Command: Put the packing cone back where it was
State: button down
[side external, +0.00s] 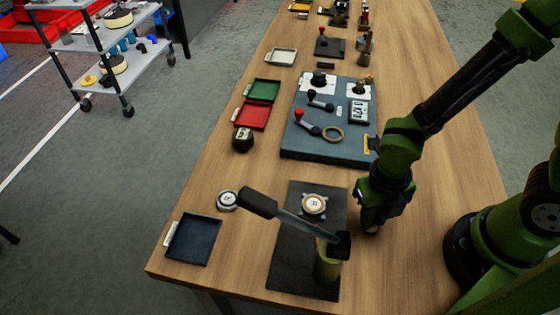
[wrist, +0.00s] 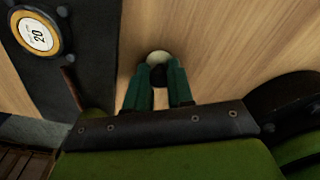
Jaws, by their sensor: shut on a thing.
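My gripper (side external: 369,226) is low over the wooden table, just right of the dark plate (side external: 288,275). In the wrist view its two green fingers (wrist: 158,84) are shut on a small pale, round-topped thing with a dark part, which I take to be the packing cone (wrist: 158,57). The fingers hide most of it, and I cannot tell whether it touches the table. In the side view it is hidden by the gripper. The dark plate carries a brass-coloured cylinder (side external: 327,266) with a long-handled lever (side external: 290,217) across it, and a round piece marked 20 (wrist: 38,36).
A blue-grey board (side external: 325,148) with knobbed levers and a ring lies farther back. Red (side external: 252,116) and green (side external: 264,90) trays, a dark round pot (side external: 242,139), a pale disc (side external: 227,200) and a dark tray (side external: 193,239) stand left. Bare wood lies right of the plate.

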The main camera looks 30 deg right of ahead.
jog(key=shift+f, duration=0.15)
jog(key=c, duration=1)
grip_release()
